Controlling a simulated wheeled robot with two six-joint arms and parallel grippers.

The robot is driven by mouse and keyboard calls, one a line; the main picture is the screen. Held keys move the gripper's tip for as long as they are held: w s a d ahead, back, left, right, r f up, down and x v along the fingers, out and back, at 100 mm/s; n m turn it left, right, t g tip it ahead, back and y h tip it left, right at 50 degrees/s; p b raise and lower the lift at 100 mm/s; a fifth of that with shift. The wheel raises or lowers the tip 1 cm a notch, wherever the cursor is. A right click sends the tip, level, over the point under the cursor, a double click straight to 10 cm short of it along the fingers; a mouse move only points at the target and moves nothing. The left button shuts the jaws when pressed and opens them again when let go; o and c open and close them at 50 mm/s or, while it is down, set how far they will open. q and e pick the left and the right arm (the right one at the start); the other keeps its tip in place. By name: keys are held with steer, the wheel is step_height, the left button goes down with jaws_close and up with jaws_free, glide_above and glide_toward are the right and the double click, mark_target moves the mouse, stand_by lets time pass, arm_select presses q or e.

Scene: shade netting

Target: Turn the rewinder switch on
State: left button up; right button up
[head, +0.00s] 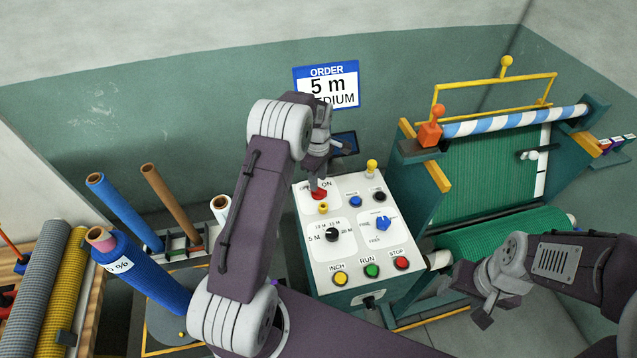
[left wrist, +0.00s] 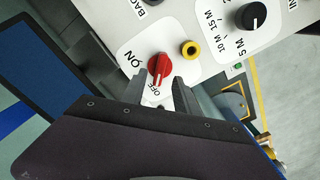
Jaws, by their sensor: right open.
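The rewinder switch is a red rotary knob (head: 319,194) at the upper left of the white control panel (head: 345,275). In the left wrist view the knob (left wrist: 159,68) has ON and OFF marks beside it, and its pale line seems to lie toward OFF. My left gripper (head: 317,182) is right at the knob. In the left wrist view its fingertips (left wrist: 166,82) are apart, with the knob at the gap between them. I cannot tell whether they press on it. My right gripper (head: 483,308) is open and empty, right of the panel.
The netting machine (head: 490,180) stands at right, netting rolls (head: 35,290) at left.

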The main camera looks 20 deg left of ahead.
mark_target(319, 189)
arm_select(q)
step_height(319, 189, down, 4)
steer(key=shift+d+r+p, duration=0.1)
steer(key=shift+r+p, duration=0.05)
steer(key=shift+p, duration=0.45)
steer(key=shift+d+f, duration=0.15)
steer(key=shift+f, duration=0.05)
steer(key=shift+a, duration=0.2)
jaws_close()
